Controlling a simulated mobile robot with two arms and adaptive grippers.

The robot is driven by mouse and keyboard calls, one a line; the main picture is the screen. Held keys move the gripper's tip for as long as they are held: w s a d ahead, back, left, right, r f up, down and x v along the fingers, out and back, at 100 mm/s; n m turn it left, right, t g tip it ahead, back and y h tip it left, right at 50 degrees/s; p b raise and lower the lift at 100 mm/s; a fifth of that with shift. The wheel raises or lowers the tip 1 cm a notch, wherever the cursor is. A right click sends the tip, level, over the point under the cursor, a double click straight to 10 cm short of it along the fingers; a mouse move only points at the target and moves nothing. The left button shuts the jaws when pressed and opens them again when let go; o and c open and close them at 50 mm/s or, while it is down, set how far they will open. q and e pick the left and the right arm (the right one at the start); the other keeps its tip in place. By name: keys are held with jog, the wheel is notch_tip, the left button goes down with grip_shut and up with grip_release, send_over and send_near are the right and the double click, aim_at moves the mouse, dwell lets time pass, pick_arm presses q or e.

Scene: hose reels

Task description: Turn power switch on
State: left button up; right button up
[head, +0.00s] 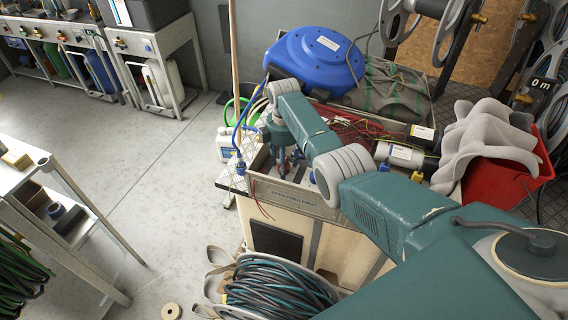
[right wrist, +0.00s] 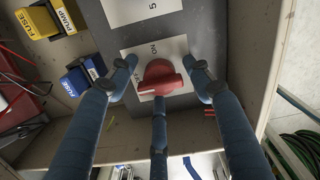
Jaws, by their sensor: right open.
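The power switch is a red rotary knob (right wrist: 160,80) on a white plate marked ON and OFF, set on a dark grey panel (right wrist: 205,40) in the right wrist view. Its handle lies roughly crosswise in that view. My right gripper (right wrist: 161,88) is open, its three blue fingers spread around the knob, one on each side and one below. I cannot tell whether any finger touches it. In the head view my right gripper (head: 284,160) points down into the grey-walled bin; the switch is hidden there. My left gripper is not in view.
Yellow (right wrist: 50,20) and blue (right wrist: 82,75) fuse boxes sit left of the switch. The bin wall (right wrist: 262,60) stands close on the right. A blue hose reel (head: 315,58), red container (head: 510,175), cables and a coiled hose (head: 275,288) surround the bin. The floor (head: 150,160) at left is open.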

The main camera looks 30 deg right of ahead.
jog(key=c, duration=1.1)
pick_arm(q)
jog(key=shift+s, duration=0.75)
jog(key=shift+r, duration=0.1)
pick_arm(e)
jog(key=m+p, duration=0.1)
jog(key=m, duration=0.1)
jog(key=shift+r+m, duration=0.15)
jog(key=shift+m, duration=0.25)
jog(key=m+p, duration=0.1)
jog(key=m, duration=0.3)
jog(key=shift+p, duration=0.35)
jog(key=m, duration=0.7)
jog(key=shift+m+p, duration=0.3)
jog(key=shift+p, duration=0.1)
jog(key=shift+o, duration=0.3)
jog(key=m, duration=0.3)
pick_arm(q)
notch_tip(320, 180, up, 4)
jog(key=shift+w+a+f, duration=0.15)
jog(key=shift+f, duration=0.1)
pick_arm(e)
jog(key=shift+r+m, duration=0.1)
jog(key=shift+m, duration=0.2)
